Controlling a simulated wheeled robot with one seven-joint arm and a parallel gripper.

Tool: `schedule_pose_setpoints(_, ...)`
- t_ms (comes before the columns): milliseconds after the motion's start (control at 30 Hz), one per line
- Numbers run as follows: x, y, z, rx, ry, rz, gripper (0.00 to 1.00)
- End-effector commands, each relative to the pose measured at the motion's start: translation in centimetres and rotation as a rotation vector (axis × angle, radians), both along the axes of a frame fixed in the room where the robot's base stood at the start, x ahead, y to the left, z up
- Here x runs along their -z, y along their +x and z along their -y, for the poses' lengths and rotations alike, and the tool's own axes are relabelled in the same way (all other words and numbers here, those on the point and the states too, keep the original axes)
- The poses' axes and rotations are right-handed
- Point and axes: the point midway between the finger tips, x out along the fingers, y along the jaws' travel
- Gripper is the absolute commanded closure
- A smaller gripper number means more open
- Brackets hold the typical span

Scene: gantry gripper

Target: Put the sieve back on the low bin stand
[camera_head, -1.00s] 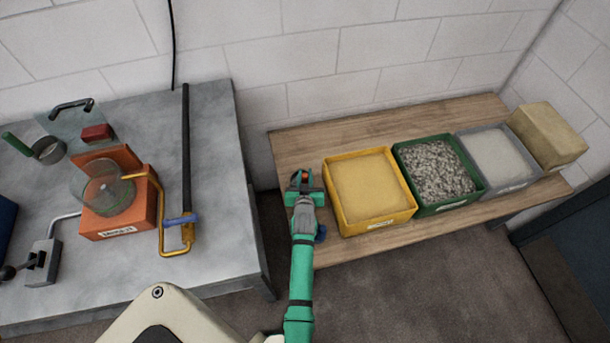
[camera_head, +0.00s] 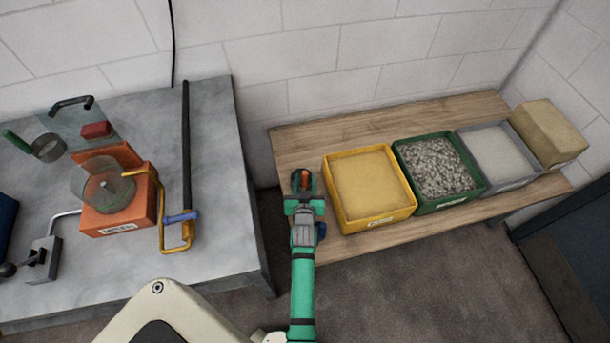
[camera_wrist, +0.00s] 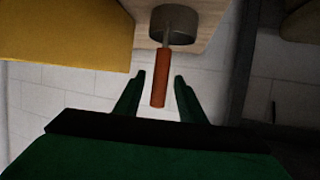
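The sieve (camera_wrist: 173,25), a dark round metal cup with a thin shaft and an orange handle, is at the left end of the wooden low bin stand (camera_head: 385,116). In the head view its orange handle (camera_head: 306,179) shows just beyond my gripper (camera_head: 303,198); the cup is hard to make out there. In the wrist view my gripper (camera_wrist: 159,76) is open, with its green fingers on either side of the handle and gaps to it. The cup appears against the wood, left of the yellow bin in the head view; whether it touches the wood is unclear.
A yellow bin (camera_head: 391,219) stands close right of my gripper, then a green bin (camera_head: 455,202), a grey bin (camera_head: 520,177) and a tan block (camera_head: 549,133). The grey table (camera_head: 215,265) on the left holds an orange device (camera_head: 120,220) and a green-handled pan (camera_head: 47,147).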

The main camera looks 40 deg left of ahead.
Motion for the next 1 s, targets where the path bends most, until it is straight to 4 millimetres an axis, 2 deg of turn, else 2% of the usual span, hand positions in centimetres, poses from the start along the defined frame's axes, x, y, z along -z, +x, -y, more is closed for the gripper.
schedule_pose_setpoints(100,-0.5,-1.1,0.8,0.000,0.000,0.001,0.63)
schedule_pose_setpoints(367,-0.9,-1.8,1.2,-0.001,0.001,0.001,0.63)
schedule_pose_setpoints(833,-0.9,-1.7,1.1,0.000,0.001,0.002,0.63)
schedule_pose_setpoints(933,-1.6,-1.1,1.0,0.005,0.012,0.016,0.63)
schedule_pose_setpoints(1000,-2.8,-0.1,0.9,0.014,0.033,0.040,0.63)
